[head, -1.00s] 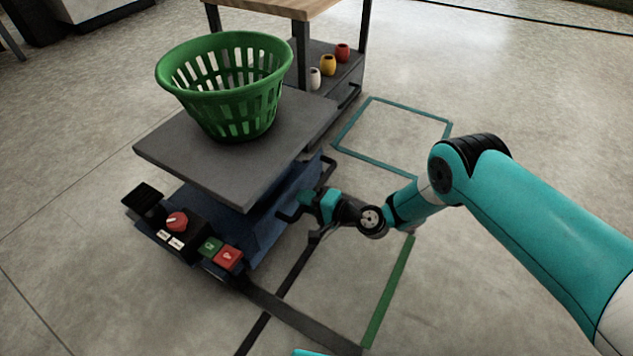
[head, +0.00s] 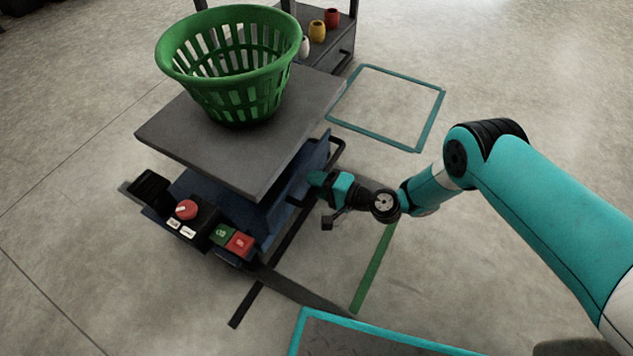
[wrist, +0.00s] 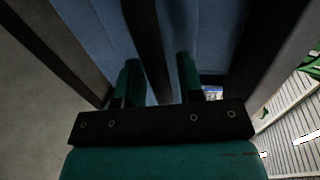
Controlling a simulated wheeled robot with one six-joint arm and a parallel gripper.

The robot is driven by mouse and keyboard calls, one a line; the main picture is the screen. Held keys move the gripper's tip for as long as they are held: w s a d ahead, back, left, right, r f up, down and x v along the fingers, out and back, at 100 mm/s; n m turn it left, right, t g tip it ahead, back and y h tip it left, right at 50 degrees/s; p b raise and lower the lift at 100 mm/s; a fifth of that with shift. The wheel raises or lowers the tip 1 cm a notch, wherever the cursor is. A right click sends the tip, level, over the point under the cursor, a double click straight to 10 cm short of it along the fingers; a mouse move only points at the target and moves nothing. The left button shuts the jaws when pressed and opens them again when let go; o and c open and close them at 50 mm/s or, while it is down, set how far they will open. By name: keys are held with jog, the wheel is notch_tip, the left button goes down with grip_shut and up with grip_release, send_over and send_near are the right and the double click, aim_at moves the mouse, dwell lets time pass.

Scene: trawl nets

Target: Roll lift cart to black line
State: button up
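The lift cart has a dark grey platform (head: 215,150) on a blue base and a control panel with a red knob (head: 187,209) and green and red buttons. A green basket (head: 228,65) stands on the platform. My gripper (head: 320,200) is at the cart's right side, by its dark side rail. In the wrist view, its two fingers (wrist: 158,85) are spread, with a dark bar (wrist: 150,40) in line with the gap and blue cart surface behind. A thin black line (head: 262,287) lies on the floor beside the cart's near right corner; part is hidden by the cart.
A wider dark strip (head: 315,294) crosses the floor, meeting a green line (head: 374,268). A teal square outline (head: 385,107) is marked farther back. A shelf unit with several small pots (head: 318,31) stands behind the cart.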

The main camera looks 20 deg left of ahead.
jog(key=shift+o, duration=0.4)
jog(key=p+v, duration=0.8)
jog(key=v, duration=0.9)
jog(key=shift+d, duration=0.25)
